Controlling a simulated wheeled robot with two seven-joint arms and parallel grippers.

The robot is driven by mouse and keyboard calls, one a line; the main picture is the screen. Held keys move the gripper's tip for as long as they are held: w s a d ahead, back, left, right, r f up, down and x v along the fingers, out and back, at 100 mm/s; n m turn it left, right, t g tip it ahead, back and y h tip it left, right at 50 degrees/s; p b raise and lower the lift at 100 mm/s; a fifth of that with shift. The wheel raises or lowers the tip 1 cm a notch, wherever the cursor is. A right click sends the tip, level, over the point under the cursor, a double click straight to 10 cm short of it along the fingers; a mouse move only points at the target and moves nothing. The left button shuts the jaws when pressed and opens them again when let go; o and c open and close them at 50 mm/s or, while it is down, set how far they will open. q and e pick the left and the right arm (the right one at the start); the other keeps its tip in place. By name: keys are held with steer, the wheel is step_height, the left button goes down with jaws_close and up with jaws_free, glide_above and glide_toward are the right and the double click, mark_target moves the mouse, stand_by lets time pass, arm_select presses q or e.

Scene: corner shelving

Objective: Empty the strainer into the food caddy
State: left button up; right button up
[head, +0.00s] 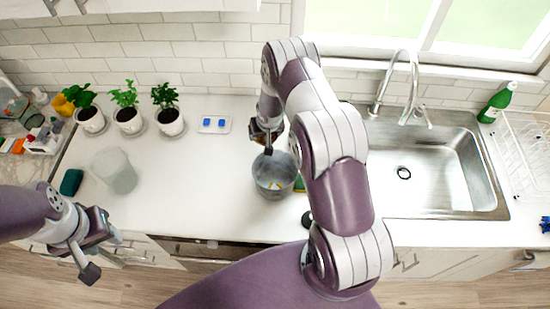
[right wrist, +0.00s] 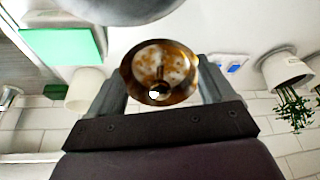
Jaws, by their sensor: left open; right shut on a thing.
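The strainer (right wrist: 160,68) is a small round brown piece with pale, speckled insides, between the fingers of my right gripper (right wrist: 160,90) in the right wrist view. My right gripper is shut on it. In the head view only a bit of brown shows behind my right gripper (head: 267,138), over the far side of the food caddy. The food caddy (head: 272,188) is a grey open bucket on the counter, with some yellow bits inside. Its grey side also shows at the top of the right wrist view (right wrist: 120,8). My left gripper (head: 95,248) is open and empty, in front of the counter's left part.
A pale translucent container (head: 115,172) and a dark green block (head: 71,182) are on the left counter. Potted plants (head: 128,118) and a blue-and-white socket plate (head: 214,124) are at the back. A green-yellow sponge (head: 299,183) is beside the caddy. The sink (head: 430,175) is on the right.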

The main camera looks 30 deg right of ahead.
steer(key=shift+w+d+f+b, duration=0.15)
steer(key=shift+w+b, duration=0.05)
steer(key=shift+b, duration=0.15)
steer(key=shift+w+f+g, duration=0.15)
steer(key=shift+w+g, duration=0.05)
steer(key=shift+g, duration=0.3)
steer(key=w+b, duration=0.1)
steer(key=b, duration=0.1)
steer(key=f+g+b, duration=0.1)
steer(key=b, duration=0.1)
steer(key=w+g+b, duration=0.1)
steer(key=b, duration=0.1)
steer(key=shift+w+d+f+y, duration=0.1)
steer(key=shift+w+f+y, duration=0.2)
steer(key=shift+w+r+g+b, duration=0.2)
steer(key=shift+w+g+b, duration=0.1)
steer(key=shift+g+b, duration=0.25)
arm_select(q)
step_height(320, 180, down, 6)
steer(key=shift+f, duration=0.15)
arm_select(e)
steer(key=shift+r, duration=0.1)
